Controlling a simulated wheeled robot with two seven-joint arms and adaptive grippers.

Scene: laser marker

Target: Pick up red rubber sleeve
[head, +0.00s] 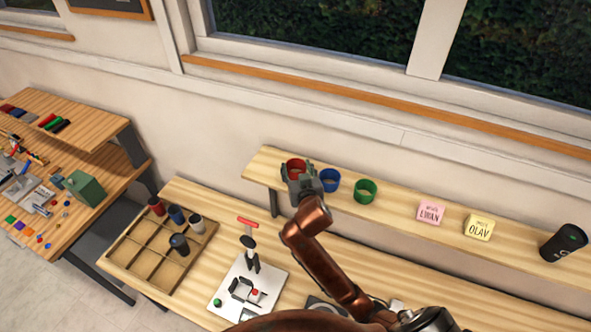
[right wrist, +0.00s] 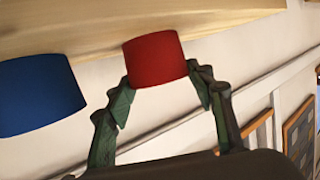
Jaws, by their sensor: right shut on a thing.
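The red rubber sleeve (head: 296,166) is at the left part of the raised wooden shelf in the head view. My right gripper (head: 300,182) is at it, with its fingers on the sleeve's near side. In the right wrist view the red sleeve (right wrist: 155,60) sits between the two fingertips of my right gripper (right wrist: 160,85), which is shut on it. Whether the sleeve still touches the shelf I cannot tell. My left gripper is in neither view.
A blue sleeve (head: 330,180) stands close to the right of the red one, then a green sleeve (head: 366,190). Pink (head: 431,212) and yellow (head: 478,227) notes and a black cylinder (head: 564,243) are farther right. A wooden compartment tray (head: 128,252) and a marking machine (head: 245,285) are below.

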